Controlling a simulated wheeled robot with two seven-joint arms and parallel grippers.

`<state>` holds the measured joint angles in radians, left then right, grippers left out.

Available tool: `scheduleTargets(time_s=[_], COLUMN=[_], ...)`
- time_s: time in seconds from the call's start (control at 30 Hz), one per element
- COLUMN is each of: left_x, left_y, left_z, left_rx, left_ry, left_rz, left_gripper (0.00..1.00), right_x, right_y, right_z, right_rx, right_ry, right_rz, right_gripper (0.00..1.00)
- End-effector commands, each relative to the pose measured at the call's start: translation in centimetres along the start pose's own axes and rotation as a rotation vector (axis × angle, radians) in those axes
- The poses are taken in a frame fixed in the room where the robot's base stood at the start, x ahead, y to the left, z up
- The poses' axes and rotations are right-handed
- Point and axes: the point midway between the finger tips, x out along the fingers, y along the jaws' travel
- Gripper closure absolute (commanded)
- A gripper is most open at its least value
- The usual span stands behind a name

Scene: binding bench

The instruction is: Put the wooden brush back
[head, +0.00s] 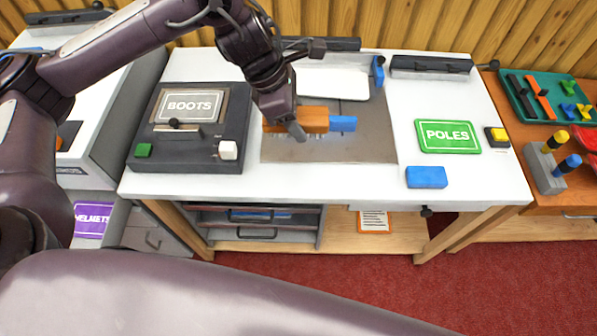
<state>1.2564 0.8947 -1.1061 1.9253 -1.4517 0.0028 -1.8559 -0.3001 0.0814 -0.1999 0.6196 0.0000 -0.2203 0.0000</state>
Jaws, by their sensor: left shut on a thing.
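The wooden brush (314,116) shows in the head view at the middle of the white bench, with an orange-brown wooden body, pale bristles along its lower side and a blue end (343,123) on the right. My left gripper (293,122) reaches down from above and is shut on the brush's wooden body, partly hiding it. The brush is over the grey-brown mat (372,148); I cannot tell whether the bristles touch it. My right gripper is not in view.
A dark BOOTS box (202,156) with buttons stands left of the mat. A white pad (333,84) lies behind the brush. A green POLES sign (447,136), a blue block (427,177) and a yellow button (497,136) are on the right. A green tool tray (530,115) is farther right.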

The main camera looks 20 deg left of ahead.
Motion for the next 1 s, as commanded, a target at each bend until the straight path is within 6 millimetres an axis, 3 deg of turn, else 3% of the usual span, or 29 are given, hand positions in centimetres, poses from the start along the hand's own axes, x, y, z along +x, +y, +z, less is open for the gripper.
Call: scheduleTargets(time_s=[0.17, 0.47, 0.7, 1.0], left_x=[1.9, 8.4, 12.9, 15.8], left_y=[-0.1, -0.2, 0.0, -0.1], left_z=[-0.8, -3.6, -5.6, -6.8], left_rx=[0.024, 0.019, 0.022, 0.021], left_ry=[0.000, 0.001, 0.003, 0.004], left_rz=[-0.018, -0.018, -0.013, -0.012], left_gripper=[0.71, 0.71, 0.71, 0.71], right_x=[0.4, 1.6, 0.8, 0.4], right_y=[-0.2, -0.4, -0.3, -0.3], right_z=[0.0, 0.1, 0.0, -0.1], right_rx=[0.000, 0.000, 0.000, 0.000], right_ry=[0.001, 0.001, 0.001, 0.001], right_rz=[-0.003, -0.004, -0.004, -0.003], right_gripper=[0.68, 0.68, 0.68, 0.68])
